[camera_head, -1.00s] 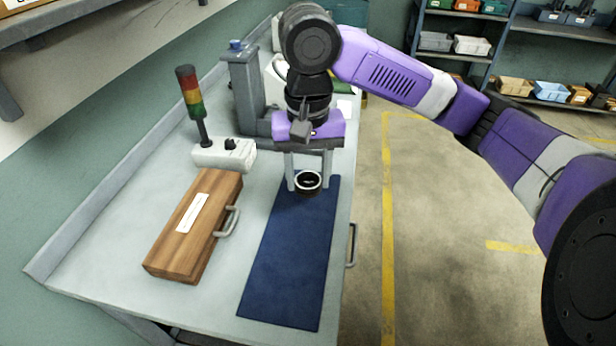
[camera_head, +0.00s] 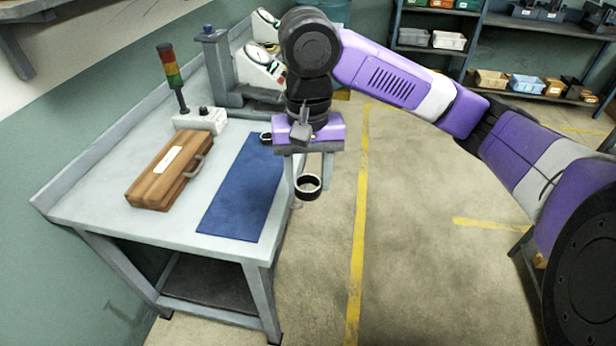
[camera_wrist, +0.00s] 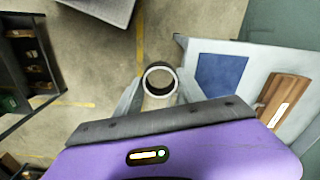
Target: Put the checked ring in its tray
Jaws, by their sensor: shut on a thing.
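My gripper (camera_head: 309,182) is shut on a dark ring (camera_head: 308,187) with a bright inside. In the head view the ring hangs low between the fingers, past the bench's right edge and over open floor. In the wrist view the ring (camera_wrist: 159,80) sits between the two fingertips (camera_wrist: 158,92), its round opening facing the camera. I cannot make out which object is the ring's tray.
The bench (camera_head: 100,205) carries a blue mat (camera_head: 243,190), a wooden case (camera_head: 165,180), a signal lamp (camera_head: 172,72) and a grey machine stand (camera_head: 222,72). A small dark round object (camera_head: 266,138) lies by the mat's far end.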

